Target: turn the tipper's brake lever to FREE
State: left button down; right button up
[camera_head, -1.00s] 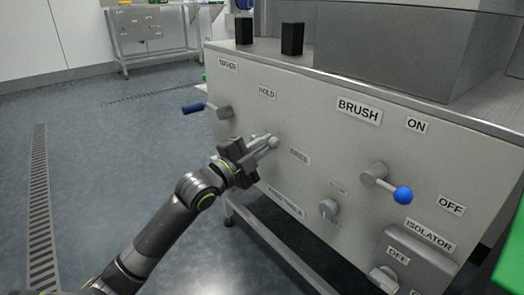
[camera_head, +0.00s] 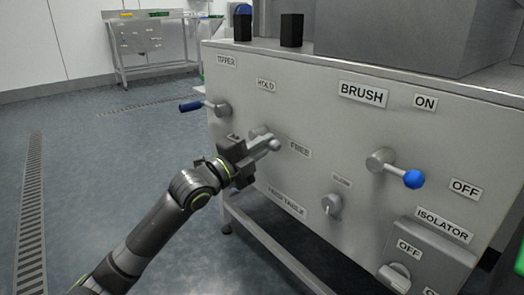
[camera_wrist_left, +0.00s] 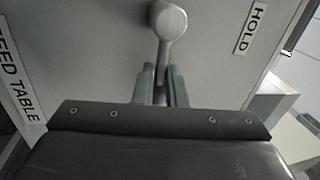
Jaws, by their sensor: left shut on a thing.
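The tipper's brake lever (camera_head: 258,132) is grey and sits on the panel below the HOLD label (camera_head: 265,86) and left of the FREE label (camera_head: 300,150). In the left wrist view its round boss and rod (camera_wrist_left: 168,24) run down between my fingers. My left gripper (camera_head: 268,147) is shut on this lever, close to the panel face. The fingers also show in the left wrist view (camera_wrist_left: 160,88) and hide the rod's end. The HOLD label stands upper right there (camera_wrist_left: 251,28). My right gripper is not in view.
A blue-handled lever (camera_head: 192,106) under the TIPPER label points left, near my arm. A BRUSH lever with a blue ball (camera_head: 413,179), a small knob (camera_head: 329,207) and the isolator (camera_head: 396,277) are to the right. Floor on the left is free.

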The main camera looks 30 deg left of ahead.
pick_arm(q)
jog(key=shift+s+d+f+m+h+b, duration=0.3)
jog(key=shift+d+f+m+b, duration=0.1)
jog(key=shift+m+b, duration=0.25)
jog(key=c, duration=1.5)
grip_release()
jog(key=o, duration=0.3)
jog(key=shift+d+r, duration=0.1)
jog(key=shift+d, duration=0.05)
jog(key=shift+d+r, duration=0.1)
jog(key=shift+r, duration=0.05)
